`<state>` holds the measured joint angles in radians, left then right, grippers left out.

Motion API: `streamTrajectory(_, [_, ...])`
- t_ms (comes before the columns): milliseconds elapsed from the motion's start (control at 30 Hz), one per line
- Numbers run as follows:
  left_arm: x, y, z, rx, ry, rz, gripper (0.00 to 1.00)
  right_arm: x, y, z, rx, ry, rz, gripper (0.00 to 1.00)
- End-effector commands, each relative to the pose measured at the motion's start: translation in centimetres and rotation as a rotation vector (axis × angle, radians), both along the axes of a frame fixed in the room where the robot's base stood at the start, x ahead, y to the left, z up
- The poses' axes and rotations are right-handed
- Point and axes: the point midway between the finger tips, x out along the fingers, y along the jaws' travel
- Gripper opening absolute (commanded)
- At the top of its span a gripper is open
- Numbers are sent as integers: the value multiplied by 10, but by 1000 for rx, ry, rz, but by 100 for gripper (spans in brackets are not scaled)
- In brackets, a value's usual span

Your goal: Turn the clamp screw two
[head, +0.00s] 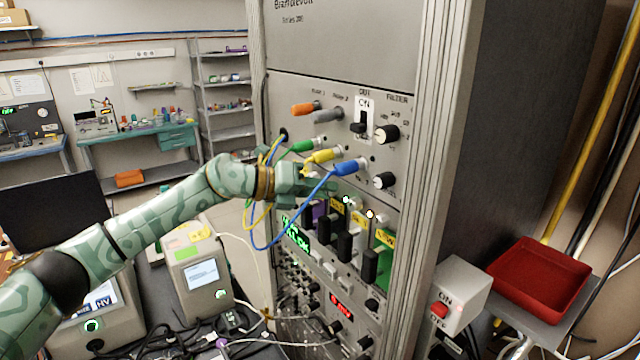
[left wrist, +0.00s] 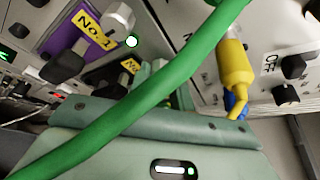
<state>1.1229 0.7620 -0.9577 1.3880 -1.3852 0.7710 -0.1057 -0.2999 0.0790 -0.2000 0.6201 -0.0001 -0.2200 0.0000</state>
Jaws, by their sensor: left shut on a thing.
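My left gripper (head: 328,188) reaches the rack front, just above the row of numbered modules. In the left wrist view its fingers (left wrist: 172,85) are shut by the second yellow label (left wrist: 130,66). The held part, apparently clamp screw two, is hidden by the fingers and a green cable. The purple module (head: 319,209) and dark module handles (head: 345,246) sit below my gripper. My right gripper is out of view.
A green cable (left wrist: 150,95) crosses close over my gripper. Yellow (head: 324,156) and blue (head: 349,167) plugs sit above it, and a blue cable loops below. A red tray (head: 540,262) and an ON/OFF switch box (head: 462,290) are at the right.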

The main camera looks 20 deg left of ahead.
Motion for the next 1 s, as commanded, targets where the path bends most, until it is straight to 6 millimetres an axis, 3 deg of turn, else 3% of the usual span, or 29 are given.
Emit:
streamTrajectory(400, [-1,-1,-2,132,-95,-3,0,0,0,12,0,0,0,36])
streamTrajectory(900, [-2,-2,-3,144,-102,-3,0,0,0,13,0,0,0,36])
streamTrajectory(933, [-2,-2,-4,144,-102,-3,28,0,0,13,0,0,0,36])
streamTrajectory(1000, [-2,-2,-3,144,-103,-2,44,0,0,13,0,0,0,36])
